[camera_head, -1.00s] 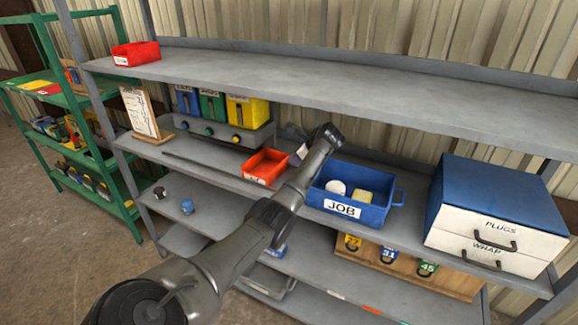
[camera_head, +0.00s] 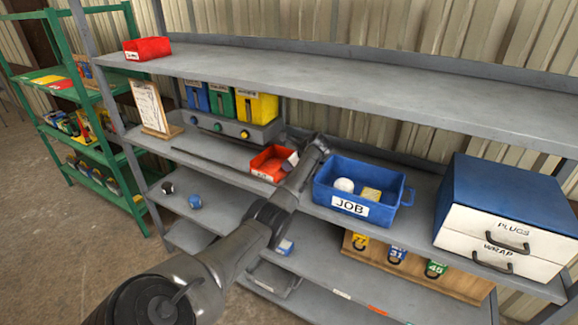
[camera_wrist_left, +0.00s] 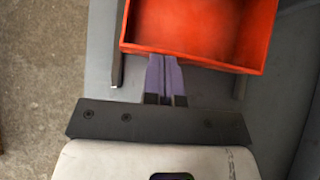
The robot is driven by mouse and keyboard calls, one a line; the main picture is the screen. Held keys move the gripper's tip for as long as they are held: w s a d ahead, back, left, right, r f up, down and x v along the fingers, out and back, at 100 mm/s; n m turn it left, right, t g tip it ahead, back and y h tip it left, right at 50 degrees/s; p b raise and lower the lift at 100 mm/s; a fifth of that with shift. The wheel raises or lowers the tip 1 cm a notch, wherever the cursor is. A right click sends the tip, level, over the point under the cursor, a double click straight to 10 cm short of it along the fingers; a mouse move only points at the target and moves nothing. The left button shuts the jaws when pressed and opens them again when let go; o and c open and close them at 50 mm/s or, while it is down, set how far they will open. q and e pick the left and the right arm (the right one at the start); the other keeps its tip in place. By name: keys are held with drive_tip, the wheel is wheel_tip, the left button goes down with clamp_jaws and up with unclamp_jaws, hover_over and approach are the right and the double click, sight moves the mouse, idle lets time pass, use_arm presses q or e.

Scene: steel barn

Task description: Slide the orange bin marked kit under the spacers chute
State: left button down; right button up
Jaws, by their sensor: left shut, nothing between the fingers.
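The orange-red bin (camera_head: 266,166) sits on the middle shelf, empty as seen in the wrist view (camera_wrist_left: 195,32). A label on its front is too small to read. The blue, green (camera_head: 221,103) and yellow (camera_head: 257,108) chutes stand on a grey base behind it to the left. Their labels are too small for me to tell which is spacers. My left gripper (camera_head: 291,161) is at the bin's right side. In the left wrist view its shut fingers (camera_wrist_left: 164,62) meet the bin's near wall, touching or very close. My right gripper is not in view.
A blue JOB bin (camera_head: 350,208) with two items stands right of my gripper. A plugs and wrap drawer unit (camera_head: 500,245) stands farther right. A clipboard (camera_head: 150,107) stands left. Thin rails (camera_head: 215,165) lie on the shelf. A red bin (camera_head: 147,48) sits above.

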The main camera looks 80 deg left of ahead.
sight(256, 162)
use_arm(q)
drive_tip(key=shift+s+a+r+p, duration=0.1)
drive_tip(key=shift+r+p, duration=0.05)
drive_tip(key=shift+p, duration=0.15)
drive_tip(key=s+a+p, duration=0.1)
drive_tip(key=p, duration=0.1)
drive_tip(key=s+a+p, duration=0.1)
drive_tip(key=p, duration=0.1)
drive_tip(key=shift+s+a+r, duration=0.25)
drive_tip(key=shift+s+r, duration=0.1)
drive_tip(key=s+a, duration=0.2)
drive_tip(key=s+a+f, duration=0.1)
drive_tip(key=s+a, duration=0.2)
drive_tip(key=shift+b, duration=0.3)
drive_tip(key=shift+d+r+p, duration=0.1)
drive_tip(key=shift+r+p, duration=0.1)
drive_tip(key=shift+p, duration=0.15)
drive_tip(key=p+v, duration=0.9)
drive_tip(key=p, duration=0.2)
drive_tip(key=shift+w+r, duration=0.2)
drive_tip(key=shift+r, duration=0.1)
